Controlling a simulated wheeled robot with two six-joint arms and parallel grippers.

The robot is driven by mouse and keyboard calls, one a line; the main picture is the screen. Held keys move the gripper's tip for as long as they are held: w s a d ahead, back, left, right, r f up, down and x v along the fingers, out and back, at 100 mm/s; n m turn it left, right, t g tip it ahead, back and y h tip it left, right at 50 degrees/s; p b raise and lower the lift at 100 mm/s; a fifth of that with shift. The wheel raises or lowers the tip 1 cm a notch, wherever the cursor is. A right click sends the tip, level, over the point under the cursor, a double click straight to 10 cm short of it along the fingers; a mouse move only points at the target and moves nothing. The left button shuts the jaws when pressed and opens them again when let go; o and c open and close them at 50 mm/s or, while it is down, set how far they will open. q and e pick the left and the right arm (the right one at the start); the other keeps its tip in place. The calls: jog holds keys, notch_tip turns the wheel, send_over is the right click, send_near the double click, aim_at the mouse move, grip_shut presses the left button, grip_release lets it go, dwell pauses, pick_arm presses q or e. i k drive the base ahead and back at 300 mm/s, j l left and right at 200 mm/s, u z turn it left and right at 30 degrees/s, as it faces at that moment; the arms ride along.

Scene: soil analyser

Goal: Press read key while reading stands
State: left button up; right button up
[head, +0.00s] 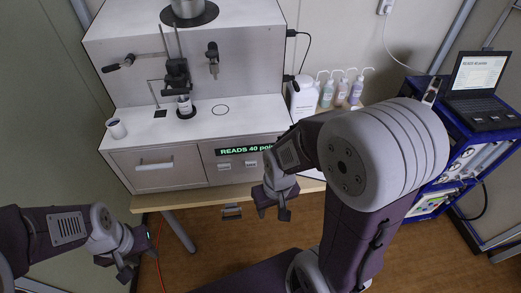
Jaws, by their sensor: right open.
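The soil analyser (190,85) is a large pale box on a table. Its front panel carries a black display (236,151) with green letters, "READS 40 poi…"; the end is cut off by my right arm. Two small pale keys (224,167) sit below the display; I cannot tell which is the read key. My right gripper (273,211) is open and empty, in front of and below the panel's right part, apart from the keys. My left gripper (128,270) is low at the left, away from the analyser; its jaw gap is unclear.
A white cup (116,128) and a small jar (185,106) stand on the analyser's ledge. Several wash bottles (341,90) and a white container (303,100) stand to its right. A laptop (477,85) sits on a blue cart (460,138). My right arm hides much of the right side.

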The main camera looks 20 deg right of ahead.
aim_at(478, 119)
jog(key=z, duration=2.5)
